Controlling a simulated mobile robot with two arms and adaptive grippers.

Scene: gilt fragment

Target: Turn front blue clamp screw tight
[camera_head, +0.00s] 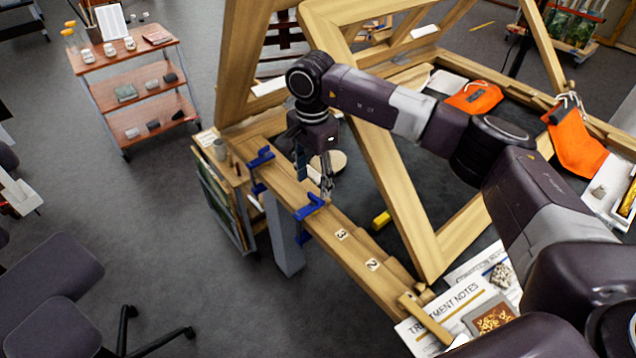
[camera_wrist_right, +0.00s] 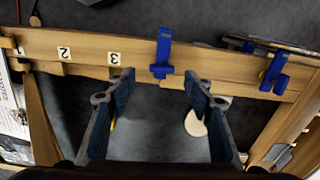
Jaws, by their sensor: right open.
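Two blue clamps grip the wooden beam (camera_head: 371,252). The nearer, front clamp (camera_head: 311,207) sits by the number 3 label; it also shows in the right wrist view (camera_wrist_right: 162,52). The farther clamp (camera_head: 260,157) is to its upper left, and at the right in the wrist view (camera_wrist_right: 274,72). My right gripper (camera_head: 326,192) points down just beside the front clamp. In the wrist view its fingers (camera_wrist_right: 158,80) are spread wide and empty, with the clamp just beyond the gap between the tips. I cannot make out the clamp's screw. My left gripper is not in view.
A large wooden frame (camera_head: 388,180) stands tilted behind the beam, close to my right arm. Orange bags (camera_head: 578,142), a yellow block (camera_head: 381,220) and treatment notes (camera_head: 440,320) lie around it. A shelf cart (camera_head: 128,88) stands at the upper left. Open floor lies left of the beam.

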